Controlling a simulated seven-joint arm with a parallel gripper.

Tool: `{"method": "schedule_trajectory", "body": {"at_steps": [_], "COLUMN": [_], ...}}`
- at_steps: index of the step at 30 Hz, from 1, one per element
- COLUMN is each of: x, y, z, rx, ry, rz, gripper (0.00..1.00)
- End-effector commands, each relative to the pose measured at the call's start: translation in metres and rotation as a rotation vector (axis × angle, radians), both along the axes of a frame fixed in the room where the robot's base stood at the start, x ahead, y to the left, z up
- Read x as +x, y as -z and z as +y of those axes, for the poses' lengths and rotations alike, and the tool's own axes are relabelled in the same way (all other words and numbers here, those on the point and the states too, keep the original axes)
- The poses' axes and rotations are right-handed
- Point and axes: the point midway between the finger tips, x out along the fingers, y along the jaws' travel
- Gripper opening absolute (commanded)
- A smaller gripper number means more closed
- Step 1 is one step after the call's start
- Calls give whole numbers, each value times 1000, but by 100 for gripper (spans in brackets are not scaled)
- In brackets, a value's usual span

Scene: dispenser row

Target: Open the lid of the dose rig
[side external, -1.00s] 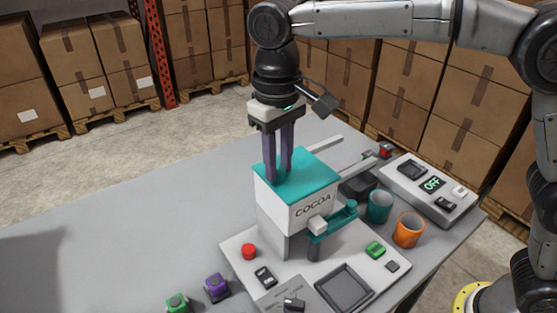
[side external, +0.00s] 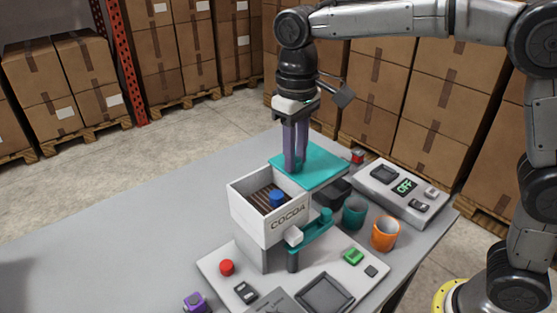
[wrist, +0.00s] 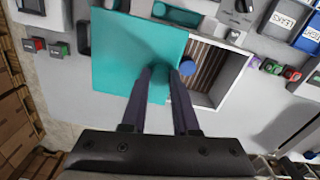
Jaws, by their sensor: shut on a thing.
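The dose rig is a white box (side external: 291,222) labelled COCOA on a pale base. Its teal lid (side external: 322,160) is shifted to the right of the box, so the box's top is mostly uncovered; the lid also shows in the wrist view (wrist: 120,60). Inside are brown slats (wrist: 207,70) and a blue round piece (side external: 277,198). My gripper (side external: 293,167) points down at the lid's near part, its purple fingers shut on the lid.
A teal cup (side external: 354,213) and an orange cup (side external: 385,234) stand right of the rig. Behind them is a panel reading OFF (side external: 404,187). A red button (side external: 227,267) and a green switch (side external: 353,256) sit on the base. The table's left is clear.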

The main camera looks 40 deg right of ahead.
Motion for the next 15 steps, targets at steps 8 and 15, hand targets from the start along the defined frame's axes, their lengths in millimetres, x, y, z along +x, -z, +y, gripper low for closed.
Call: {"method": "schedule_trajectory", "body": {"at_steps": [8,15], "x": [1,1], "y": [-1,-1], "z": [0,1], "rx": [1,1], "ry": [0,-1], "rz": [-7,-4], "gripper": [32,59]}}
